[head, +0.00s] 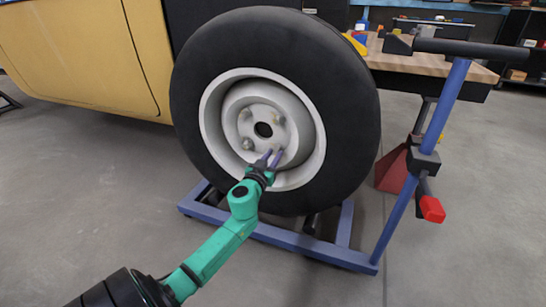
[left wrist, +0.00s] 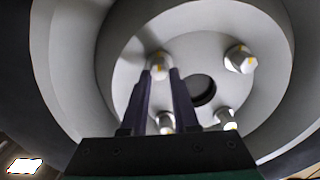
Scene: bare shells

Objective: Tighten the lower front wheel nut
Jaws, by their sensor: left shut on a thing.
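The wheel has a black tyre (head: 345,105) and a pale grey rim (head: 212,118) with a dark centre hole. Several wheel nuts sit around the hole, among them an upper left nut (head: 246,114) and a lower left nut (head: 247,143). My left gripper (head: 274,154) reaches the hub at its lower right. In the left wrist view its two dark fingers (left wrist: 161,72) are shut on one wheel nut (left wrist: 160,62), one finger on each side. Other nuts (left wrist: 240,58) with yellow marks stand clear of the fingers. My right gripper is not in view.
The wheel stands on a blue wheel dolly (head: 300,241) with an upright post (head: 400,205) and a red-ended lever (head: 431,209) at right. A yellow vehicle body (head: 80,55) is at left. A wooden bench (head: 435,63) stands behind. Open floor lies in front.

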